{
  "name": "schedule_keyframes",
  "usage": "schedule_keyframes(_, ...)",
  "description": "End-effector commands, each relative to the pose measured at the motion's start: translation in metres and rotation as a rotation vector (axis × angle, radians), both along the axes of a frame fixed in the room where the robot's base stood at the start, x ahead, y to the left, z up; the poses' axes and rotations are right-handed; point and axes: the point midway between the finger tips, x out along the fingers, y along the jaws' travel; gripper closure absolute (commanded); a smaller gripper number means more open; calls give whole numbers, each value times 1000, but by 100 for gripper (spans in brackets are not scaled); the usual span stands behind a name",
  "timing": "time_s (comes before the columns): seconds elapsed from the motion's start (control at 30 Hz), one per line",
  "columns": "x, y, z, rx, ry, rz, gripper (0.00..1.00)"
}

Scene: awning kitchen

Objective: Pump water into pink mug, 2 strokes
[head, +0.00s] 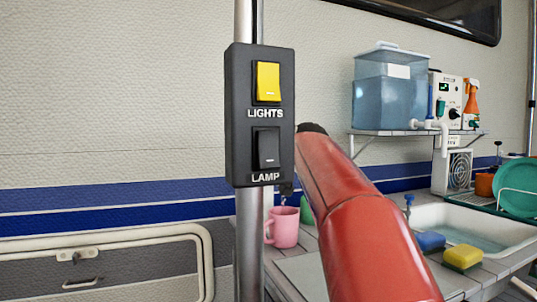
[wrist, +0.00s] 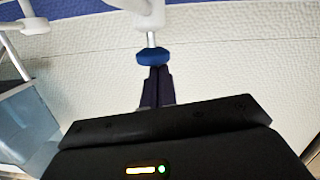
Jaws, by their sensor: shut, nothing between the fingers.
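The pink mug (head: 283,228) stands upright on the counter at lower centre in the head view, partly behind a metal pole. In the wrist view, a blue knob (wrist: 152,56) tops a white stem on a white body (wrist: 143,10), which looks like the pump. My gripper (wrist: 158,71) is shut and empty, its fingertips right at the knob; I cannot tell whether they touch it. In the head view my red arm and the switch panel hide most of the gripper and pump. Whether water is in the mug cannot be seen.
A switch panel (head: 259,115) on the pole (head: 249,235) stands in front. A green mug (head: 306,209) is behind the pink one.

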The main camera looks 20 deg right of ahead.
Motion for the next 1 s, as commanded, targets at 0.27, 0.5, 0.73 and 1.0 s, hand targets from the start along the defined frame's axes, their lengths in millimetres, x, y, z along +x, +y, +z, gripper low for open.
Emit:
schedule_keyframes(0.27,1,-1,-13,2,9,1,100)
schedule_keyframes(0.5,1,0,-11,2,10,1,100)
schedule_keyframes(0.73,-1,7,22,1,6,3,100)
schedule_keyframes(1.0,-48,11,35,-1,0,-1,100)
